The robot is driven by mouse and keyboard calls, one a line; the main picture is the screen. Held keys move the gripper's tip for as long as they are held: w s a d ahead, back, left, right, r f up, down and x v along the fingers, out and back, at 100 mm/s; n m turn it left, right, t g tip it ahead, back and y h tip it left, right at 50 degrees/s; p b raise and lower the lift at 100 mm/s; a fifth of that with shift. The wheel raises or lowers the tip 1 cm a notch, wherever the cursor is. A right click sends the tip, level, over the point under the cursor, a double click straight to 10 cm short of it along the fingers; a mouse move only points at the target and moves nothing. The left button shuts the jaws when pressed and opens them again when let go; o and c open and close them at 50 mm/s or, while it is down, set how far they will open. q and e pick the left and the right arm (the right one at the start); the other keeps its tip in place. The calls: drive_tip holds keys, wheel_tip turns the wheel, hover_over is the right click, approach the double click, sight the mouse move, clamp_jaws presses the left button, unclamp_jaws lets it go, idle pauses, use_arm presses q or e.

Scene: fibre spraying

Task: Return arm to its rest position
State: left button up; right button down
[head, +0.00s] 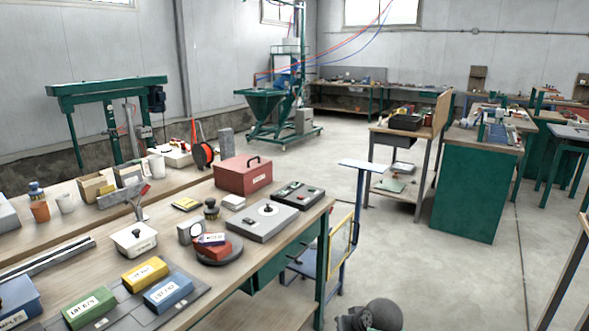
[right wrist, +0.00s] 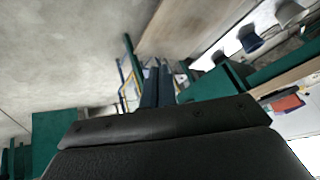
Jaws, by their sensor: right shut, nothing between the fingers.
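My right gripper (right wrist: 157,72) shows in the right wrist view, with its two dark fingers together and nothing between them. It is clear of the workbench and touches nothing that I can see. Its fingertips do not show in the head view. My left gripper is in neither view. The wooden workbench (head: 165,227) runs along the left side of the head view.
On the bench are a red box (head: 243,174), a grey device with a black knob (head: 262,222), a white lidded container (head: 134,239), and yellow, blue and green labelled boxes. A blue-framed stand (head: 345,245) is by the bench's right end. Open concrete floor (head: 445,280) lies right.

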drive_tip(key=s+f+g+h, duration=0.1)
drive_tip(key=s+f, duration=0.4)
drive_tip(key=s, duration=0.8)
drive_tip(key=s+d+f+g, duration=0.1)
drive_tip(key=s+f, duration=0.4)
drive_tip(key=s, duration=0.7)
drive_tip(key=s+d+f+g+h, duration=0.1)
drive_tip(key=s+f, duration=0.4)
drive_tip(key=s, duration=0.8)
drive_tip(key=shift+s+f+g+h, duration=0.25)
drive_tip(key=shift+s+g+h, duration=0.05)
drive_tip(key=shift+g, duration=0.6)
